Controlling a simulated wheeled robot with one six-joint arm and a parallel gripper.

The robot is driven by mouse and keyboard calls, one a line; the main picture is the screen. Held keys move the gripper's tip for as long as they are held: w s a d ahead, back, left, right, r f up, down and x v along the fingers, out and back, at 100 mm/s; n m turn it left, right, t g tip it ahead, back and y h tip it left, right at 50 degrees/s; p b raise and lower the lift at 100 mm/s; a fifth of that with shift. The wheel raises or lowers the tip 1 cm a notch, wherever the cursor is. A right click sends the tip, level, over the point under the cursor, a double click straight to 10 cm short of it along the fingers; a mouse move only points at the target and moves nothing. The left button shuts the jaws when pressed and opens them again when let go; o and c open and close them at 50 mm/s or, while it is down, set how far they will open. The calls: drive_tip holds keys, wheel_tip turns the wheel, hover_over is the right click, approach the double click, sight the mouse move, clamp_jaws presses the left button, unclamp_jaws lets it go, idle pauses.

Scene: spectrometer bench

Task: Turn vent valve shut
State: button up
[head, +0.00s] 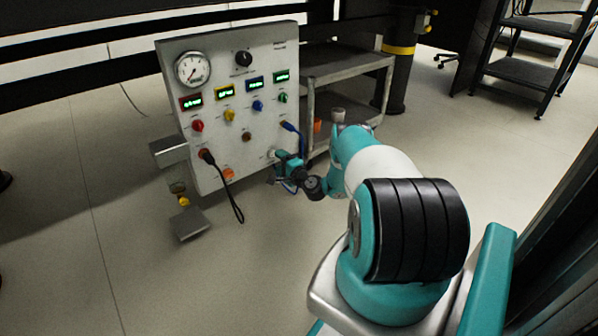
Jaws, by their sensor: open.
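A pale upright control panel (235,110) stands left of centre. It carries a gauge, a black knob and coloured knobs, but its labels are too small to read, so I cannot tell which part is the vent valve. My gripper (275,157) is at the panel's lower right edge, open. My own wrist partly hides what is in front of the fingers. Whether they are around or touching a part there is too small to tell.
A black cable (228,190) hangs from the panel's lower left, and a blue plug (290,127) sits above my gripper. A grey cart (345,75) stands close behind on the right. A small metal shelf (189,223) juts out at lower left. The floor in front is clear.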

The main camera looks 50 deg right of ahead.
drive_tip(key=p+v, duration=1.2)
drive_tip(key=v, duration=0.1)
drive_tip(key=shift+s, duration=0.3)
